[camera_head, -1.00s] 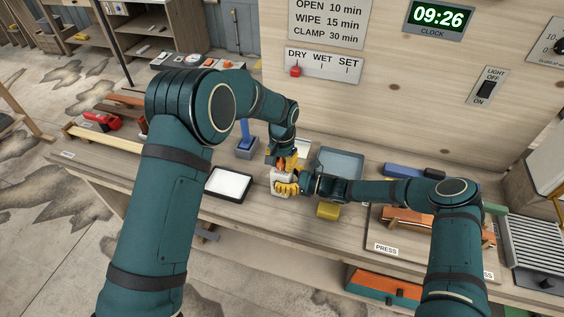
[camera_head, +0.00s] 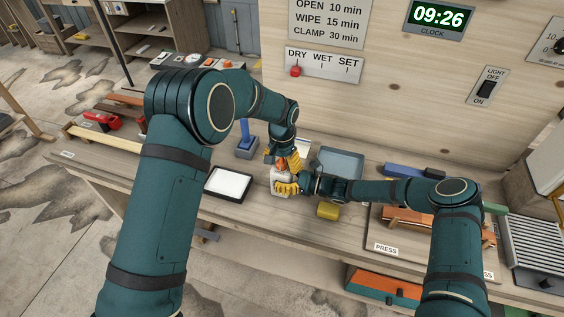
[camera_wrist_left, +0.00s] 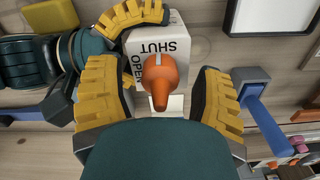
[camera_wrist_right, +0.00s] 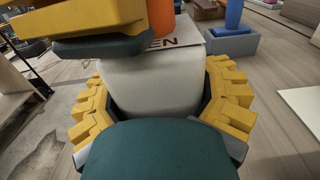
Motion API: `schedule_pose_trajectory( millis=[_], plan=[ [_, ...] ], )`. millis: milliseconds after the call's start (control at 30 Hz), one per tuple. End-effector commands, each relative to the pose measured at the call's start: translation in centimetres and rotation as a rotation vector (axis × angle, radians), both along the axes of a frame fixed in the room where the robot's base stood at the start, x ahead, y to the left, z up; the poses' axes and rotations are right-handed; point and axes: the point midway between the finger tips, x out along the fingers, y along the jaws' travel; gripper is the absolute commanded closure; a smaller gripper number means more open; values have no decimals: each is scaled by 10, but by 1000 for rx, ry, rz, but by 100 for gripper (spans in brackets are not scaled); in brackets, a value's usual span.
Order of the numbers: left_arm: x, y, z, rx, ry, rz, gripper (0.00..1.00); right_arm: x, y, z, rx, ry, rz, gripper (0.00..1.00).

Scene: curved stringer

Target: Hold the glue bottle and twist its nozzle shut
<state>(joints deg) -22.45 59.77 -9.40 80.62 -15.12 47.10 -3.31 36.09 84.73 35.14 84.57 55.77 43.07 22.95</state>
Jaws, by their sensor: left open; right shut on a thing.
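The glue bottle (camera_head: 282,181) is a pale, boxy bottle standing on the bench, with an orange nozzle (camera_wrist_left: 160,80) on top. Its top face reads SHUT and OPEN in the left wrist view. A light mark on the nozzle points towards the lettering. My right gripper (camera_wrist_right: 165,95) is shut around the bottle's body from the side; its yellow fingers also show in the head view (camera_head: 287,188). My left gripper (camera_wrist_left: 160,95) is above the bottle with its yellow fingers spread apart on both sides of the nozzle, not touching it.
A blue tool stands in a grey-blue holder (camera_head: 247,151) behind left. A white pad in a black frame (camera_head: 229,184) lies left of the bottle. A yellow block (camera_head: 328,211) and a blue-grey tray (camera_head: 341,161) are to the right. Bare bench lies in front.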

Motion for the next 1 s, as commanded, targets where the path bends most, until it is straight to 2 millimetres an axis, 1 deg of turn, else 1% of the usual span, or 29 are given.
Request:
schedule_pose_trajectory(
  millis=[67, 167, 500, 600, 800, 1000],
  plan=[
    [0, 0, 5, -1, -2, 0, 33, 0, 0, 1, 1, 0, 0, 75],
    [1, 0, 18, -3, -4, 0, 33, 0, 0, 1, 1, 0, 0, 75],
    [1, 0, 85, -2, -5, 0, 33, 0, 0, 1, 1, 0, 0, 75],
    [1, 0, 100, -2, -3, 0, 33, 0, 0, 1, 1, 0, 0, 75],
    [0, 0, 117, -1, -1, -1, 33, 0, 0, 1, 1, 0, 0, 75],
    [0, 0, 120, 0, 0, -1, 33, 0, 0, 1, 1, 0, 0, 75]
  ],
)
